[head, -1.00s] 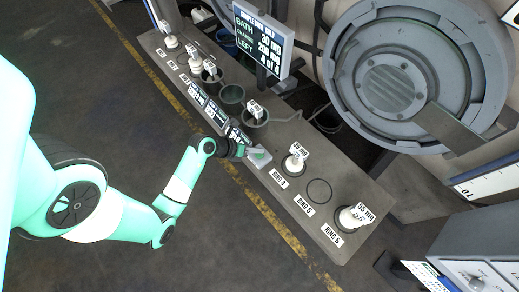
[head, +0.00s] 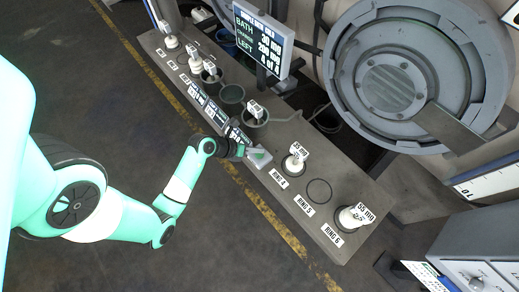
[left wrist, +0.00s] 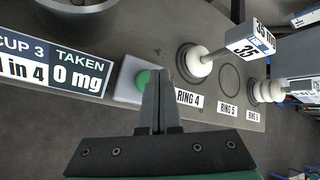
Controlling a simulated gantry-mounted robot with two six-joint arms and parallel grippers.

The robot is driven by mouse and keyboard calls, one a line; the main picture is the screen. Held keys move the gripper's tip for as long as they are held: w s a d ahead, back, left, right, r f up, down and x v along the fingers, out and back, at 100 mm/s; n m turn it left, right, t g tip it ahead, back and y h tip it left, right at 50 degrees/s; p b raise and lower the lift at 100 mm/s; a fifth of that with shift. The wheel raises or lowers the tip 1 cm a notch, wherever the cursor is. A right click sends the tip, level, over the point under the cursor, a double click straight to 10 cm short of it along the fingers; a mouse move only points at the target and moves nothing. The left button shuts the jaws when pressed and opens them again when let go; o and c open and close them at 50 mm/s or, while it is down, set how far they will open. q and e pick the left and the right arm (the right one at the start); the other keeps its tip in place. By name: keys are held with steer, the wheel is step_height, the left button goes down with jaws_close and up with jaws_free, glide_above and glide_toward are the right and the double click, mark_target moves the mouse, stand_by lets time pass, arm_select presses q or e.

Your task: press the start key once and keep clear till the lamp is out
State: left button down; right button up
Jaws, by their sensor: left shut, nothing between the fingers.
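The start key appears as a green button (left wrist: 143,78) on a small light grey box (left wrist: 125,82) at the bench's front edge. In the head view the green (head: 259,155) shows just beyond my left gripper (head: 247,152). In the left wrist view the left gripper (left wrist: 158,76) is shut and empty, its fingertips over the right part of the button and hiding some of it. I cannot tell whether the tips touch the key. I cannot pick out a lit lamp. My right gripper is in neither view.
The bench (head: 335,247) carries several white-knobbed weights on rings, such as the one at ring 4 (head: 293,164), and dark cups (head: 232,94). A display (head: 262,38) stands behind. A large round machine door (head: 392,85) is beyond. Floor in front is clear.

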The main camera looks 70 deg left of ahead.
mark_target(257, 155)
arm_select(q)
steer(key=shift+f, duration=0.4)
steer(key=shift+f, duration=0.55)
stand_by(1.0)
steer(key=shift+r+p, duration=1)
steer(key=shift+p, duration=0.4)
step_height(257, 155, up, 5)
steer(key=p, duration=0.6)
